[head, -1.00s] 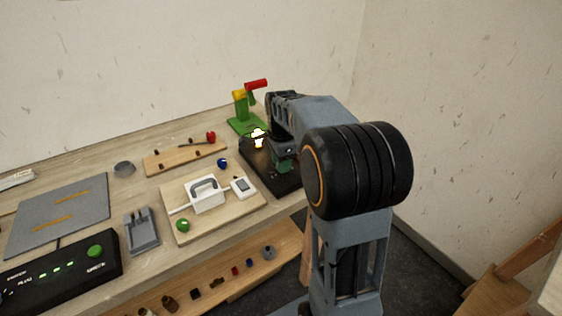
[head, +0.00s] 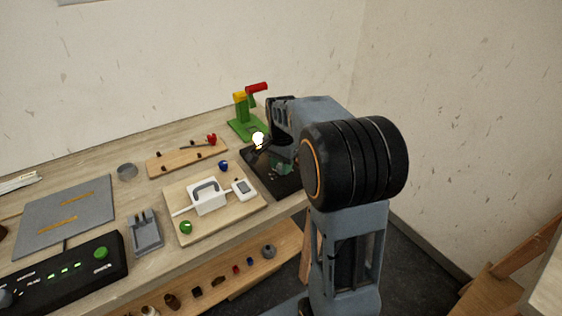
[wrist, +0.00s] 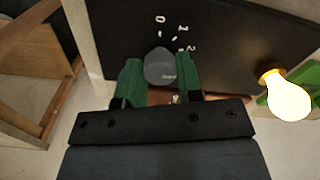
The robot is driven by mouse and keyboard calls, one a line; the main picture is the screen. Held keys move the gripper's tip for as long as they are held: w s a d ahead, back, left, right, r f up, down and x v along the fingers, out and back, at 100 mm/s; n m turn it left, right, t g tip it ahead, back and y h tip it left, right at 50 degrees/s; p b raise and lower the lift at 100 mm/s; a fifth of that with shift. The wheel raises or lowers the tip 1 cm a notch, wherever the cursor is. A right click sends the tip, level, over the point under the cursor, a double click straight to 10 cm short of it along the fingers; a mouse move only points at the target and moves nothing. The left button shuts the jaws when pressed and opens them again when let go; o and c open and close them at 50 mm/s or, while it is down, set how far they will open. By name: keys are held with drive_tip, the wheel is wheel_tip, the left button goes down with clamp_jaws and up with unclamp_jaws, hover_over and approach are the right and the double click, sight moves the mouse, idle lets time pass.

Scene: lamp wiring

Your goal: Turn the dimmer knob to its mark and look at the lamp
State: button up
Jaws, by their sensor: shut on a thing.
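The grey dimmer knob (wrist: 161,68) stands on the dark board (wrist: 230,45) in the wrist view. My gripper (wrist: 160,64) has its green fingers on either side of the knob and is shut on it. White figures 0, 1 and 2 with small ticks curve around the knob's far side. I cannot make out which one the knob points at. The lamp bulb (wrist: 289,93) glows brightly on its brass socket at the right; it also shows lit in the head view (head: 258,139). In the head view my arm hides the knob and much of the dark board (head: 270,182).
A green stand (head: 245,122) with yellow and red parts is behind the lamp. A pale wooden board (head: 180,190) with a white handled block (head: 209,203) lies left of the dark board. A black control box (head: 65,270) sits front left. A wooden stool (wrist: 35,75) shows beside the bench.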

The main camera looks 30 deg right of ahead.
drive_tip(key=n+p, duration=0.1)
drive_tip(key=n, duration=0.3)
drive_tip(key=shift+r+n, duration=0.1)
drive_tip(key=shift+n, duration=0.3)
drive_tip(key=n+p, duration=0.1)
drive_tip(key=n, duration=0.3)
drive_tip(key=shift+n, duration=0.3)
drive_tip(key=n+p, duration=0.1)
drive_tip(key=n, duration=0.3)
drive_tip(key=shift+n+p, duration=0.4)
drive_tip(key=shift+n, duration=2)
drive_tip(key=o, duration=0.9)
wheel_tip(320, 180, up, 14)
drive_tip(key=shift+f+p, duration=0.15)
drive_tip(key=shift+p, duration=0.2)
